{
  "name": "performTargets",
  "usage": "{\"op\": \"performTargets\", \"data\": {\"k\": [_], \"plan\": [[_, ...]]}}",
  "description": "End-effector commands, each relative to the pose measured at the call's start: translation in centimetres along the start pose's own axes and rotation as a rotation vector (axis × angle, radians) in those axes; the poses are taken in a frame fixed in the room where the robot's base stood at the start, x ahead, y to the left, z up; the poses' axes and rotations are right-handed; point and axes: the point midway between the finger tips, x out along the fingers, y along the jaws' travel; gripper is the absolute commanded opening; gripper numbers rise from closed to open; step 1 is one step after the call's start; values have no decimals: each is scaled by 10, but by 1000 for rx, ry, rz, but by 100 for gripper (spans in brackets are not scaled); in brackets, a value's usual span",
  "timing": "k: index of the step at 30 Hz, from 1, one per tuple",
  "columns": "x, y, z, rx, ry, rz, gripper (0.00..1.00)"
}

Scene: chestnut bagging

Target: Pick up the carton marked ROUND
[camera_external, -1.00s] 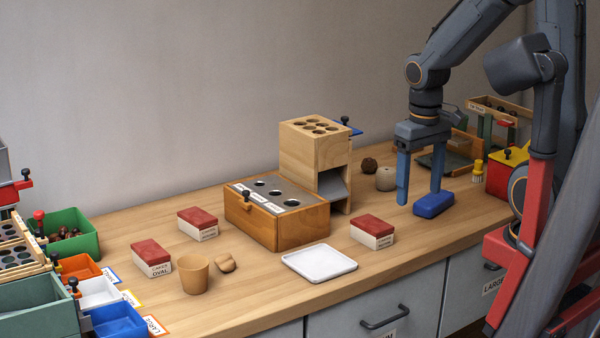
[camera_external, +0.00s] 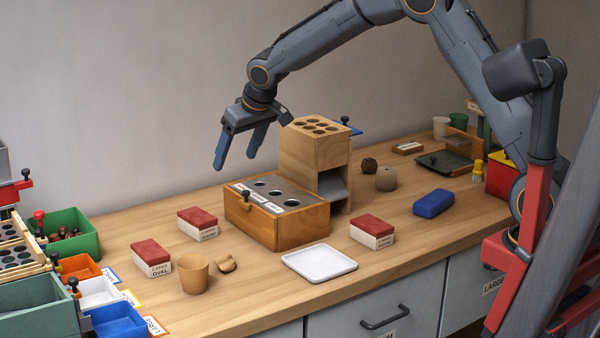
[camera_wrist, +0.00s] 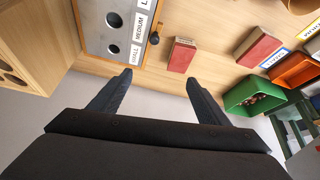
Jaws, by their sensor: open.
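Three cartons with red lids and white sides stand on the wooden table. The front left carton (camera_external: 152,258) reads OVAL. The back left carton (camera_external: 198,224) and the right carton (camera_external: 372,232) have labels too small to read, so I cannot tell which is marked ROUND. My gripper (camera_external: 236,160) is open and empty, high above the table behind the wooden box and the back left carton. In the wrist view, my open fingers (camera_wrist: 158,78) point toward the table, with the back left carton (camera_wrist: 182,54) and the OVAL carton (camera_wrist: 258,47) beyond them.
The wooden box (camera_external: 290,234) with holes and a taller wooden block (camera_external: 316,150) stand mid-table. Coloured bins (camera_external: 72,245) are left; a blue block (camera_external: 433,203) is right.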

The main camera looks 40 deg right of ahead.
Motion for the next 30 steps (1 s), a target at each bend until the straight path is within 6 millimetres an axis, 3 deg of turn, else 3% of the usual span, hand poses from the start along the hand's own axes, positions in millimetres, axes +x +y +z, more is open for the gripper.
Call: {"op": "performTargets", "data": {"k": [9, 12, 19, 30], "plan": [[36, -62, -47, -26, 90, -38, 70], [66, -57, -26, -24, 79, -34, 70], [113, -58, -1, -23, 82, -34, 70], [147, -59, 2, -21, 84, -35, 70]]}}
